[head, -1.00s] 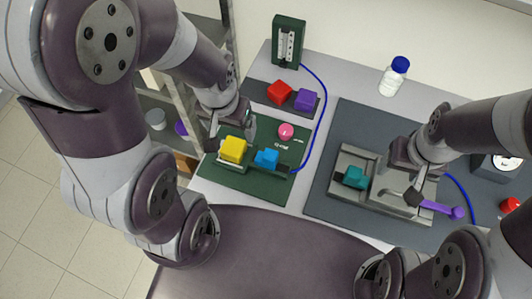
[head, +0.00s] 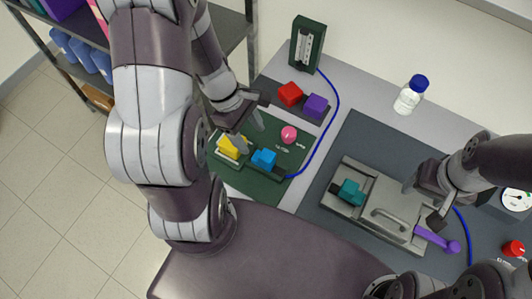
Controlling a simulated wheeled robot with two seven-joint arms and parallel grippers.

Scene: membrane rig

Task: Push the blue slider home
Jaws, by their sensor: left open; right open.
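The blue slider (head: 264,159) sits on the green panel (head: 268,190), right of the yellow block (head: 231,147) and in front of the pink knob (head: 289,134). My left gripper (head: 247,132) is open just above and behind the yellow block, with its fingers partly covering that block. I cannot tell whether it touches the block. The blue slider stands apart from the fingers, to their right. My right gripper (head: 420,202) is open and empty over the right side of the grey fixture, near the purple handle (head: 436,239).
A red block (head: 290,94) and a purple block (head: 316,106) sit on a dark strip behind the green panel. A blue tube (head: 328,130) curves past it. A teal block (head: 350,192) sits on the grey fixture. A bottle (head: 411,95) stands at the back.

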